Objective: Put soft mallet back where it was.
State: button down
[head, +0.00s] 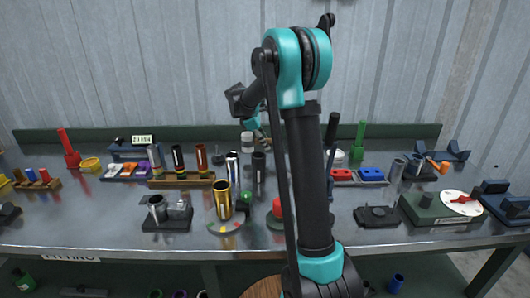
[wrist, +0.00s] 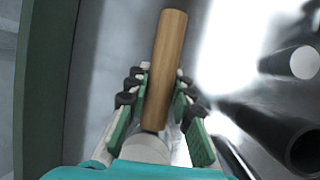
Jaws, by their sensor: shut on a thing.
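A light wooden handle (wrist: 165,62), which I take to be the soft mallet's, stands out between the fingers of my gripper (wrist: 150,100) in the wrist view. The green-padded fingers are closed around its lower part. A pale rounded piece (wrist: 146,148) shows below the handle between the fingers; I cannot tell whether it is the mallet's head. In the head view, my gripper (head: 262,133) is small at the back of the bench, partly hidden by my own arm. The mallet cannot be made out clearly there.
The metal bench (head: 110,215) is crowded. A white-topped cylinder (head: 247,141) stands near my gripper, with dark and metal tubes (head: 232,167) in front. A gold cup (head: 222,199) is nearer the front. A dark green ledge (head: 60,135) runs along the back.

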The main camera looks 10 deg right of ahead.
jog(key=shift+f, duration=2.15)
jog(key=c, duration=1.3)
grip_release()
jog(key=shift+f, duration=0.1)
jog(key=v, duration=1.2)
